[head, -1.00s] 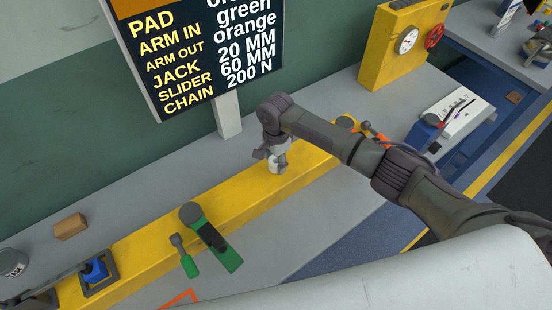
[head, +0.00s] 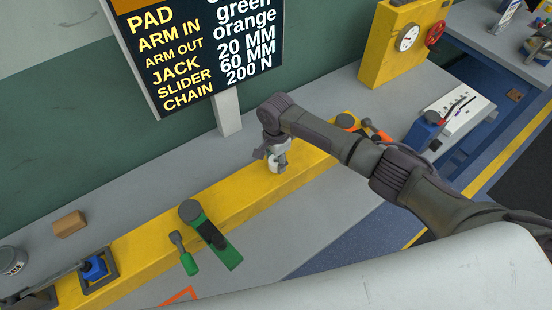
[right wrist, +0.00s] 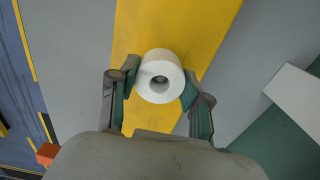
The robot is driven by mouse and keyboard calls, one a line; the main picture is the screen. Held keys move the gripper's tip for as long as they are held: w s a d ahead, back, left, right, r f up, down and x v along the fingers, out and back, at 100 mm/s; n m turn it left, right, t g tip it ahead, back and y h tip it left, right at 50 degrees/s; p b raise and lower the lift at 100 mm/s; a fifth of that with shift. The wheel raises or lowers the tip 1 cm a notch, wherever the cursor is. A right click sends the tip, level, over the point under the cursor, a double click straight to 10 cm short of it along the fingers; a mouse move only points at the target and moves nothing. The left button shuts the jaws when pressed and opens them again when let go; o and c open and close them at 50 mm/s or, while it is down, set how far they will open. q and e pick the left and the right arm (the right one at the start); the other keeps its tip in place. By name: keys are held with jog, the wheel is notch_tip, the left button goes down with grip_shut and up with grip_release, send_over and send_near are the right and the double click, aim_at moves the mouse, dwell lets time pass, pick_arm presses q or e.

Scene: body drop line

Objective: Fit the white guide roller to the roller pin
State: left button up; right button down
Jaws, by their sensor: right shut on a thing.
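The white guide roller (right wrist: 148,62) is a short cylinder with a round centre hole that faces the right wrist camera. It also shows in the head view (head: 274,166), small, above or on the yellow beam (head: 232,196). My right gripper (right wrist: 157,88) has one finger on each side of the roller and is shut on it. In the head view the right gripper (head: 275,159) hangs down over the beam. The roller pin cannot be made out in either view. I cannot tell whether the roller touches the beam. My left gripper is not in view.
A green-handled lever (head: 218,245) lies on the near part of the beam, left of the roller. An orange-handled one (head: 376,130) sits behind my right arm.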

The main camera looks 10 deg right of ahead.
jog(key=shift+f, duration=0.3)
jog(key=shift+c, duration=2.2)
grip_release()
